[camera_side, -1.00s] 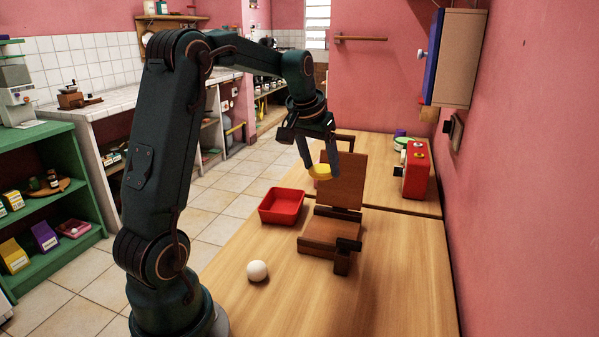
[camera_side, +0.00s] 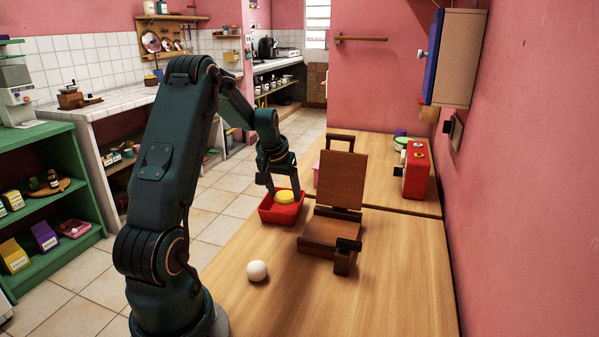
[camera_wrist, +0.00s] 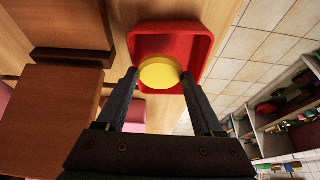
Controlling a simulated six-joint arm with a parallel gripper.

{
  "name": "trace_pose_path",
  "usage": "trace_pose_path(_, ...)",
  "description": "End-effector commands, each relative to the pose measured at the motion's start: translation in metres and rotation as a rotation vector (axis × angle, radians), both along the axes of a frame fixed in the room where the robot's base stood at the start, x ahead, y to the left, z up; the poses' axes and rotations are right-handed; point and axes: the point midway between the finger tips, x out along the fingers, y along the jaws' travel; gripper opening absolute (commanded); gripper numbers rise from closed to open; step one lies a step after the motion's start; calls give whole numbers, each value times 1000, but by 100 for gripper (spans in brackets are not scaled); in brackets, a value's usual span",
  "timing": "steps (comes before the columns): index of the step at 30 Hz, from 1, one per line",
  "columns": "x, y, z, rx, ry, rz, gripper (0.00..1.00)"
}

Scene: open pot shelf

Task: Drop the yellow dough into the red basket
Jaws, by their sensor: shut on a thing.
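The yellow dough (camera_side: 285,197) is a flat round disc. My gripper (camera_side: 284,192) is shut on it, one finger on each side, over the red basket (camera_side: 281,217). In the wrist view the dough (camera_wrist: 160,73) sits between the two fingertips (camera_wrist: 160,78), with the basket's red rim (camera_wrist: 170,27) around and behind it. The dough appears at about the height of the basket's rim; whether it touches the basket floor cannot be told.
A wooden press with a raised lid (camera_side: 341,180) stands just right of the basket. A white ball (camera_side: 257,271) lies on the table in front. A red box (camera_side: 416,170) stands farther back. The front right of the table is clear.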

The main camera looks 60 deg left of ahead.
Motion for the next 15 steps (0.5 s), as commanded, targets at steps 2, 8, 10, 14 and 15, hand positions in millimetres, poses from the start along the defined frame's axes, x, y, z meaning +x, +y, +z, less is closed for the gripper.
trace_pose_path(2,0,0,-5,-1,1,0,6)
trace_pose_path(8,0,0,-9,0,0,0,6)
trace_pose_path(10,0,0,-9,0,0,0,6)
trace_pose_path(14,0,0,-9,0,0,0,80)
trace_pose_path(15,0,0,-9,0,0,0,95)
